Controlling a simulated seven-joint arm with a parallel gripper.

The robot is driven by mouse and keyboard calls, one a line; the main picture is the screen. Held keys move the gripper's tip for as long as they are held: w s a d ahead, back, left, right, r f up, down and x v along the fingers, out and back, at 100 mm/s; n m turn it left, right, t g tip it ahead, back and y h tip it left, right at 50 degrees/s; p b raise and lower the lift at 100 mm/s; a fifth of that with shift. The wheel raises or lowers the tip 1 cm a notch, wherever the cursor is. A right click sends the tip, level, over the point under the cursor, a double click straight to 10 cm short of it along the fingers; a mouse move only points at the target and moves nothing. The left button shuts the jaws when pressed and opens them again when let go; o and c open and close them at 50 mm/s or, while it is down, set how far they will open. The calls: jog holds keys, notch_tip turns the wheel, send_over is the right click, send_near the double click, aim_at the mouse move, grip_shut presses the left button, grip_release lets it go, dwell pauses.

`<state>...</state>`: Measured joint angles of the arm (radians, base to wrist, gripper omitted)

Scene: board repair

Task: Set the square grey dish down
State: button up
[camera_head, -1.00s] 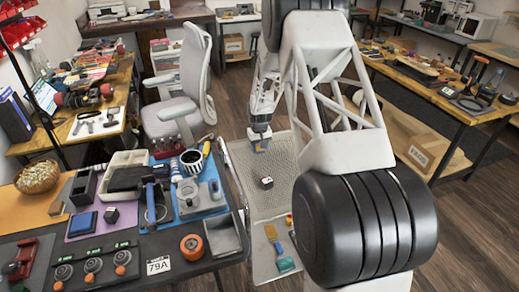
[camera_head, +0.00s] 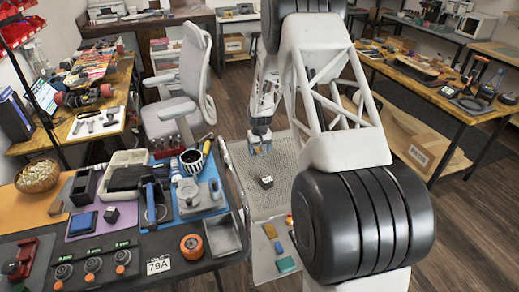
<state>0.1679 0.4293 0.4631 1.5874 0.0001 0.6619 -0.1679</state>
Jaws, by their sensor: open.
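A square grey dish (camera_head: 223,236) with a raised rim sits at the right front corner of the dark work table, flat on the table as far as I can see. My gripper (camera_head: 259,149) points down above the pale perforated surface to the right of the table. The exact height of the fingers over the perforated surface is hard to tell.
An orange roll (camera_head: 191,246) stands left of the dish.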

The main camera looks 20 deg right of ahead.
jog(key=shift+r, duration=0.1)
notch_tip(320, 180, up, 12)
dwell(0.8)
jog(key=shift+r, duration=0.1)
dwell(0.4)
jog(key=s+a+r+t, duration=0.1)
jog(key=s+a+r, duration=0.3)
jog(key=s+r, duration=0.75)
jog(key=s+a+r, duration=0.5)
jog(key=s+r, duration=0.5)
jog(key=s, duration=0.2)
jog(key=s+a+r, duration=0.1)
jog(key=s+a, duration=0.1)
jog(key=s, duration=1.3)
jog(key=s+a+r+t, duration=0.1)
jog(key=s+a+r, duration=0.1)
jog(key=s, duration=1.4)
jog(key=shift+s+a+r+t, duration=0.2)
jog(key=shift+s+a+t, duration=0.1)
jog(key=shift+a, duration=0.15)
